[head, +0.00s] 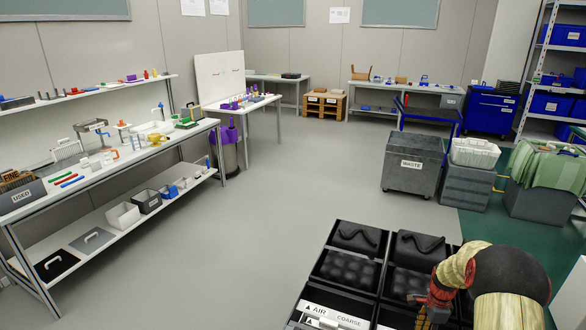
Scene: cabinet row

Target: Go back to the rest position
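My arm reaches in at the bottom right of the head view. My gripper (433,304), small and reddish, points down over the right side of a block of black compartments (346,264). The frame's bottom edge and my own arm hide part of it. I cannot see its fingertips clearly, nor whether it holds anything.
A long workbench (120,160) with tools and a lower shelf of bins runs along the left. The grey floor (270,210) between is clear.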

